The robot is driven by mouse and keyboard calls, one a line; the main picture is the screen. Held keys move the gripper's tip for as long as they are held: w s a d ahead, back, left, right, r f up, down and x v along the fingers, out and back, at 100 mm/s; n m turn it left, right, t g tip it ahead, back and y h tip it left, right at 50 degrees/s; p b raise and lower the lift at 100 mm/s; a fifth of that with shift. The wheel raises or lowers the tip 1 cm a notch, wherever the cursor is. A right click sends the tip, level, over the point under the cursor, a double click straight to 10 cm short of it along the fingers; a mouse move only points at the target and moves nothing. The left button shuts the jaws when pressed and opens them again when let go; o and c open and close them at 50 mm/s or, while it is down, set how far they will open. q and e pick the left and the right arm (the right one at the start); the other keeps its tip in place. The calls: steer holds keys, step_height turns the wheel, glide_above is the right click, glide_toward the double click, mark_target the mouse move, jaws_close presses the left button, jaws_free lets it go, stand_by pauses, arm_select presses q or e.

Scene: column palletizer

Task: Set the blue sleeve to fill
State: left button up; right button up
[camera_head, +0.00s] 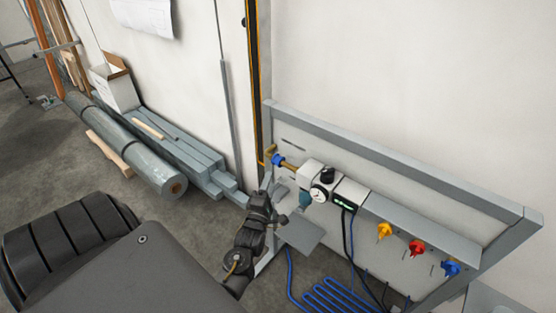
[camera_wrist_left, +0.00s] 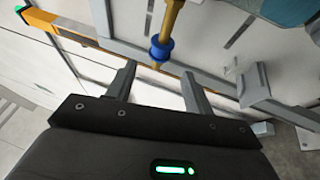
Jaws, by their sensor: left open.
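The blue sleeve (camera_head: 278,160) sits on a brass pipe at the left end of the valve assembly on the grey-framed panel. In the left wrist view the blue sleeve (camera_wrist_left: 161,50) is a ringed collar on the brass pipe (camera_wrist_left: 170,18), just beyond the fingertips and roughly midway between them. My left gripper (camera_head: 266,192) is below and slightly left of the sleeve in the head view. In the wrist view the left gripper (camera_wrist_left: 158,72) has its two fingers apart with nothing between them. My right gripper is not in view.
A white unit with a round gauge (camera_head: 319,193) and black knob stands right of the sleeve. Yellow (camera_head: 384,231), red (camera_head: 416,247) and blue (camera_head: 450,267) fittings line the panel. A coiled blue hose (camera_head: 335,297) hangs below. Grey pipes and beams (camera_head: 180,150) lie along the wall.

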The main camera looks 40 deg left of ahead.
mark_target(278, 158)
arm_select(q)
steer(key=p+x, duration=0.2)
steer(key=x, duration=0.8)
steer(key=shift+w+a, duration=0.1)
steer(key=shift+w, duration=0.2)
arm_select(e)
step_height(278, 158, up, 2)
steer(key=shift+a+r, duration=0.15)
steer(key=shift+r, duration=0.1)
arm_select(q)
steer(key=shift+c, duration=0.4)
